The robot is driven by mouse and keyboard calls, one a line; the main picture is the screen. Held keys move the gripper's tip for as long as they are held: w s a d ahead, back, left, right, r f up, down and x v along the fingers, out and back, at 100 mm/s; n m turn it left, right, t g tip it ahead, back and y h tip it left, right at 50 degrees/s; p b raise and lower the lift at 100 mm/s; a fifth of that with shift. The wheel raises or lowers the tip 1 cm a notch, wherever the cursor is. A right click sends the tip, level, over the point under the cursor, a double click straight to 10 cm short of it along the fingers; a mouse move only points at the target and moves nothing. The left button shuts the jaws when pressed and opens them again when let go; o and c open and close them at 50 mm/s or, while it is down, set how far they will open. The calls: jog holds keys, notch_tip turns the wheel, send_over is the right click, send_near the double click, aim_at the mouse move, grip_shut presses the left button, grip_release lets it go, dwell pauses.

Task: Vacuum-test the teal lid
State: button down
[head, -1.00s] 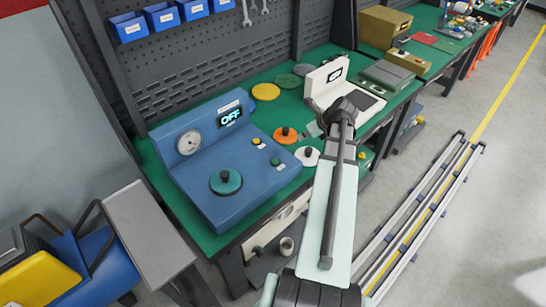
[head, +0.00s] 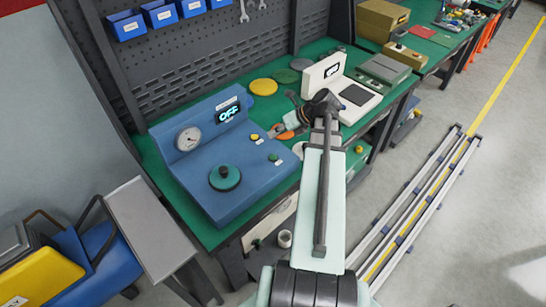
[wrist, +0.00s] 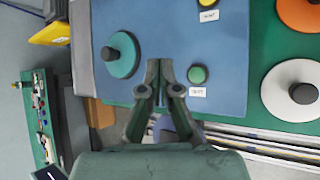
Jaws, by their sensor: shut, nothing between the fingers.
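The teal lid (head: 225,183) with its dark knob sits on the flat deck of the blue test station (head: 225,205). It also shows at upper left in the wrist view (wrist: 126,66). The station has a round gauge (head: 188,141) and a display (head: 228,113) reading OFF. On its deck are a yellow button (head: 255,136) and a green button (head: 273,157). My gripper (wrist: 159,64) is shut and empty, pointing at the deck between the teal lid and the green button (wrist: 198,75). It touches neither in the wrist view.
An orange lid (wrist: 298,14) and a white lid (wrist: 291,90) lie on the green bench right of the station. A white device (head: 322,71) stands farther right. A yellow disc (head: 263,87) lies behind. A grey side table (head: 150,225) stands to the left.

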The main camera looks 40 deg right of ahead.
jog(key=b, duration=0.7)
send_over(275, 157)
notch_tip(275, 157, down, 7)
jog(key=shift+w+r, duration=0.1)
jog(key=shift+r, duration=0.05)
jog(key=shift+f, duration=1)
jog(key=shift+f+p, duration=0.7)
jog(key=shift+f, duration=0.1)
dwell(1.0)
jog(key=shift+r+p, duration=0.85)
jog(key=shift+p, duration=0.25)
notch_tip(275, 157, up, 5)
jog(key=p, duration=0.5)
dwell(2.1)
